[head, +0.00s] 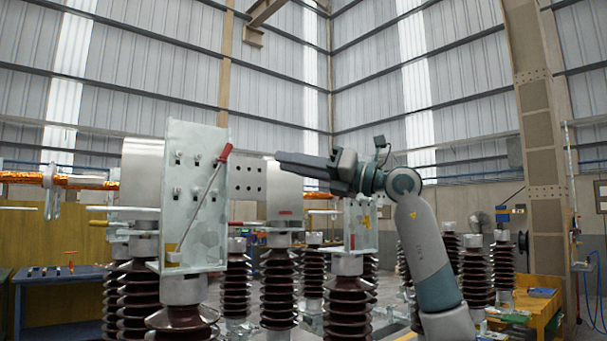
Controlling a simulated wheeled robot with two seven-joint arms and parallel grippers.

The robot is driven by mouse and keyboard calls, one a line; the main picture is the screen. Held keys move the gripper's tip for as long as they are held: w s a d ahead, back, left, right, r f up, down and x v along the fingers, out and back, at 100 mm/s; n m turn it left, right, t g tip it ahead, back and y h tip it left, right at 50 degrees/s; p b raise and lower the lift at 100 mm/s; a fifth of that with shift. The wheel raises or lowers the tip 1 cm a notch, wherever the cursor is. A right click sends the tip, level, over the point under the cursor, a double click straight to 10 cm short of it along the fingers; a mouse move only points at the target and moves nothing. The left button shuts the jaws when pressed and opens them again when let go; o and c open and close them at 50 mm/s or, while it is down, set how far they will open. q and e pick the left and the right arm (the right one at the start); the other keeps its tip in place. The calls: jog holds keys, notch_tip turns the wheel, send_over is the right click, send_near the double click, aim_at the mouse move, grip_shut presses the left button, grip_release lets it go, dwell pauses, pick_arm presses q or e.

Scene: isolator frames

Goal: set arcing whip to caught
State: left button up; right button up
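The arcing whip appears to be the thin pale rod (201,207) with a red end (225,153) on the near metal plate (190,130). It leans up to the right, and its red end is at the plate's right edge. My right gripper (278,158) comes in from the right with its dark fingers pointing left. In the picture its fingertips are to the right of the red end, with a visible gap. The fingers overlap from this side, so their opening cannot be told. No catch for the whip can be made out clearly. My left gripper is not in view.
Ribbed brown insulators (348,310) stand in several places below and behind the plates. A second upright plate (361,225) stands below my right gripper. A perforated metal block (247,178) is behind the whip's red end. A blue table (60,275) is at left.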

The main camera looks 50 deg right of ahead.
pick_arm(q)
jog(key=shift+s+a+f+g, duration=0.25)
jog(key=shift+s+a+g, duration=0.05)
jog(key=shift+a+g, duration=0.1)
pick_arm(e)
jog(key=shift+v, duration=1.4)
